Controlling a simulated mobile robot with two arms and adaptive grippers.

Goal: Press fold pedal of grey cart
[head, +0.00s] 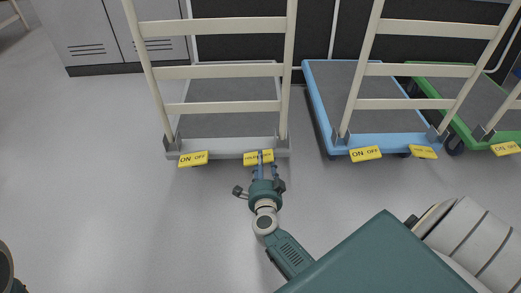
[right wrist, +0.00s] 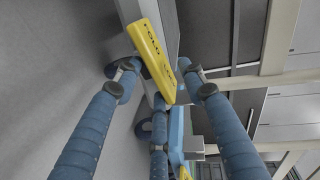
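The grey cart (head: 218,148) stands left of centre in the head view, with a cream rail frame. Its front edge carries two yellow pedals. The left one (head: 193,159) reads ON OFF. The right one is the fold pedal (head: 258,158), partly covered by my right gripper (head: 263,165). In the right wrist view the fold pedal (right wrist: 152,58) lies at the blue fingertips, with FOLD lettering partly visible. The fingers are spread apart, with nothing visibly gripped. I cannot tell whether they touch the pedal. My left gripper is not in view.
A blue cart (head: 323,120) with yellow pedals stands to the right, and a green cart (head: 462,128) beyond it. Grey cabinets (head: 90,35) stand at the back left. The floor left and in front of the grey cart is clear.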

